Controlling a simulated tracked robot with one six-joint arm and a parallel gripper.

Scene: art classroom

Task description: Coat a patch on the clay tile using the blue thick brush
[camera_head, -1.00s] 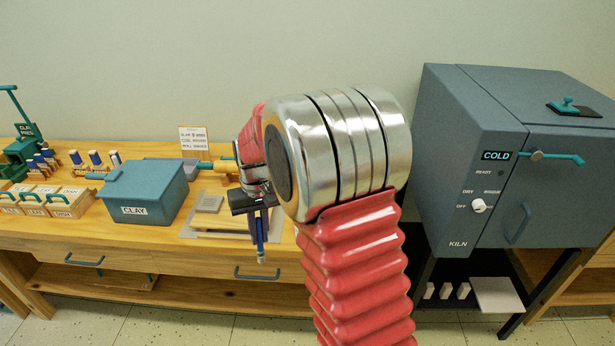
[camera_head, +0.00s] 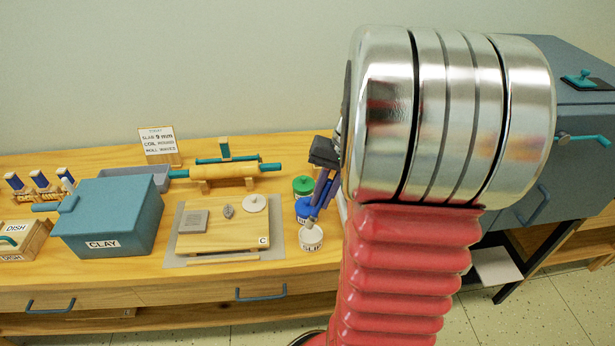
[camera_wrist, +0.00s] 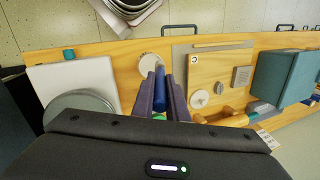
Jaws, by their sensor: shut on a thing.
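My gripper (camera_head: 324,190) is shut on the blue thick brush (camera_wrist: 160,80), which sits between its two fingers in the wrist view. In the head view the brush hangs down over the jars. Its lower end is close to the white SLIP jar (camera_head: 311,238), but I cannot tell whether it touches or dips in. The jar also shows in the wrist view (camera_wrist: 146,62), just beside the brush. The grey square clay tile (camera_head: 193,222) lies flat on a wooden board (camera_head: 235,238) left of my gripper; the wrist view shows it too (camera_wrist: 241,76).
A blue jar (camera_head: 303,209) and a green-lidded jar (camera_head: 302,184) stand behind the SLIP jar. A pebble-like piece (camera_head: 228,211) and a pale disc (camera_head: 254,203) share the board. A rolling pin (camera_head: 225,172) lies behind; the CLAY box (camera_head: 110,215) is left, the kiln (camera_head: 560,75) right.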

